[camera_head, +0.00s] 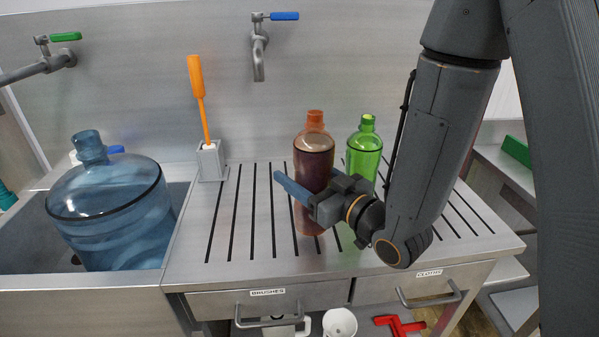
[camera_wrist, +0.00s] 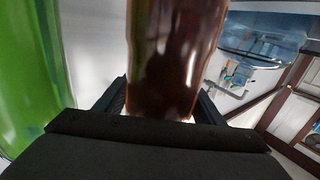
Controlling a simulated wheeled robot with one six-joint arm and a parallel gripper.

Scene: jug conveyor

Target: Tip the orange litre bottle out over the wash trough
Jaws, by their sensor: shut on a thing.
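The orange litre bottle (camera_head: 313,160) stands upright over the slotted drainboard, with dark liquid showing inside. My gripper (camera_head: 303,190) is shut on its body from the right front. In the wrist view the bottle (camera_wrist: 176,60) fills the space between the two fingers (camera_wrist: 160,105). I cannot tell whether the bottle's base touches the drainboard. The wash trough (camera_head: 80,288) is at the left, with a large blue water jug (camera_head: 105,205) in it. The jug also shows at the upper right of the wrist view (camera_wrist: 262,35).
A green bottle (camera_head: 364,145) stands close to the right of the orange one. An orange-handled brush (camera_head: 197,85) stands in a grey holder (camera_head: 211,162) between trough and bottles. A blue-handled tap (camera_head: 259,50) is above the drainboard, a green-handled tap (camera_head: 50,60) above the trough.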

